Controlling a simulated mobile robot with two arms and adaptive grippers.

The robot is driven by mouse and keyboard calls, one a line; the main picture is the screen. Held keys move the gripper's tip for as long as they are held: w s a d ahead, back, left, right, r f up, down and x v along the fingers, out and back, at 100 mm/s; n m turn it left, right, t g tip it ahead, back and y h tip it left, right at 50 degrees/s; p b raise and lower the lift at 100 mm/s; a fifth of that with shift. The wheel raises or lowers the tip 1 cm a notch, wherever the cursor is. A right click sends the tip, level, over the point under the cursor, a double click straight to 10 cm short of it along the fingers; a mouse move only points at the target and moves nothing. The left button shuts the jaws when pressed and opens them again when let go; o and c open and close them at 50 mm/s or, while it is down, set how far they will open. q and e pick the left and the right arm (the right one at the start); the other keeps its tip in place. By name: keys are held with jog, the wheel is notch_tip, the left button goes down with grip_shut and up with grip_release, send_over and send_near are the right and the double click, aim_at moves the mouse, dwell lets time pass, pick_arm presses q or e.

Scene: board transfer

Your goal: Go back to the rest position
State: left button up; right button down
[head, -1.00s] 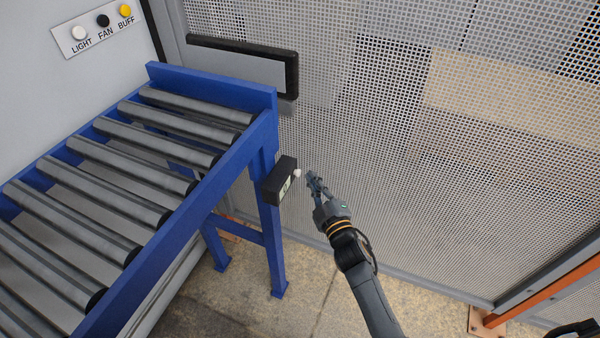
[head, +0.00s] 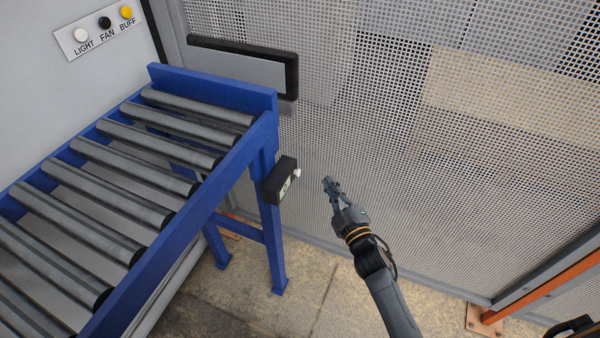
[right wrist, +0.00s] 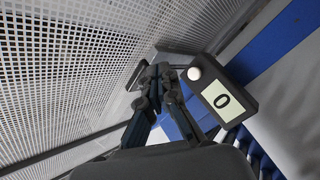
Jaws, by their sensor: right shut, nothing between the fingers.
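My right gripper (head: 331,187) is in the middle of the head view, shut and empty. It is in free air to the right of a small black box (head: 279,181) with a white knob, fixed to the blue conveyor leg. It does not touch the box. In the right wrist view, the shut fingers (right wrist: 160,72) point away from the camera. The black box (right wrist: 223,100) is to their right, with a white button and a display reading 0. My left gripper is not in view.
A blue roller conveyor (head: 192,203) fills the left side. A panel (head: 99,32) with LIGHT, FAN and BUFF buttons is at the top left. A mesh fence (head: 420,170) stands behind my gripper. An orange post foot (head: 484,322) is at the lower right. Floor shows below.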

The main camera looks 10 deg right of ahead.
dwell(0.3)
jog(key=s+d+f+m+g+h, duration=0.1)
jog(key=s+f+m+g, duration=0.15)
jog(key=s+f, duration=0.55)
jog(key=s+f+m+g, duration=0.1)
jog(key=s+f+g, duration=0.2)
jog(key=f, duration=0.9)
jog(key=s+d+f+m+g+h, duration=0.1)
jog(key=s+f+m+g, duration=0.15)
jog(key=s+f, duration=0.55)
jog(key=s+d+f+m+g, duration=0.1)
jog(key=s+f+g, duration=0.2)
jog(key=s, duration=0.7)
jog(key=s+d+f+m+g, duration=0.1)
jog(key=s+f+g, duration=0.2)
jog(key=s+f, duration=0.5)
jog(key=s+d+f+m+g+h, duration=0.1)
jog(key=s+f+g, duration=0.2)
jog(key=s, duration=0.9)
notch_tip(320, 180, down, 3)
jog(key=shift+f+g, duration=0.2)
jog(key=shift+g, duration=0.1)
